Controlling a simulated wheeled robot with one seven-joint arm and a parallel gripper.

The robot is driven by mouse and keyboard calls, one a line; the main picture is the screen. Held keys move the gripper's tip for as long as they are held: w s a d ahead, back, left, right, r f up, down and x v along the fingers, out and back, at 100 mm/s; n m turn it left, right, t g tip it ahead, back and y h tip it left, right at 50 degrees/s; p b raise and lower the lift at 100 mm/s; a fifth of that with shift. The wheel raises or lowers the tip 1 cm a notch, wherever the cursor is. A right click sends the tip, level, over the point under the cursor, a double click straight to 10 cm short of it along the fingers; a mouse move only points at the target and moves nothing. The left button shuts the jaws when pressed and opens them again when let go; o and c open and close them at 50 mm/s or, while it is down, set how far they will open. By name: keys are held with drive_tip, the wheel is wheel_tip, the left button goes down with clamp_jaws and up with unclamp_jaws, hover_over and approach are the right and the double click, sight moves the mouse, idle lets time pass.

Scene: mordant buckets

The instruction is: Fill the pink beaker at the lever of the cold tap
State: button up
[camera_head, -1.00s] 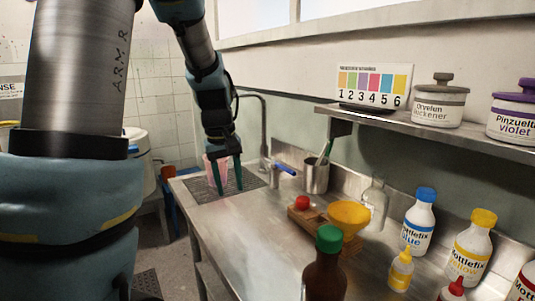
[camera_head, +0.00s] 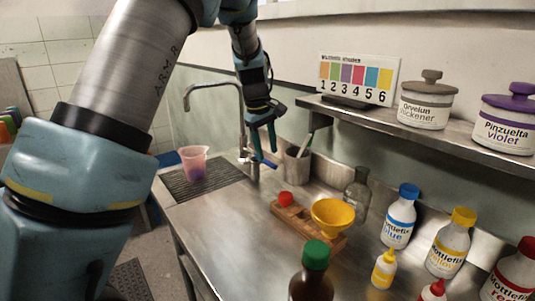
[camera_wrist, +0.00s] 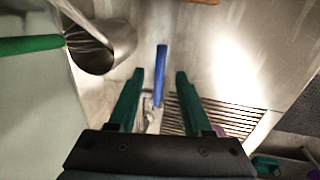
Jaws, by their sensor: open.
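The pink beaker (camera_head: 194,163) stands upright on the drain grating below the spout of the tap (camera_head: 241,110), with a darker purple-pink patch low inside. I see no water stream. The tap's blue lever (camera_head: 266,162) points out to the right of its body. My gripper (camera_head: 262,147) is open and empty, its green fingers pointing down at the lever. In the wrist view the blue lever (camera_wrist: 161,68) shows between the two fingertips, with a gap on each side; whether it lies at fingertip depth is unclear.
A metal pot with tools (camera_head: 296,166) stands just right of the lever. A wooden rack (camera_head: 290,213) with a yellow bowl (camera_head: 333,216) and several bottles fill the right of the counter. The shelf (camera_head: 345,113) juts out above. The front-left counter is clear.

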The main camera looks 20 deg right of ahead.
sight(269, 162)
drive_tip(key=shift+d+f, duration=0.15)
drive_tip(key=shift+f, duration=0.65)
drive_tip(key=shift+d+f, duration=0.15)
drive_tip(key=shift+f, duration=0.6)
clamp_jaws()
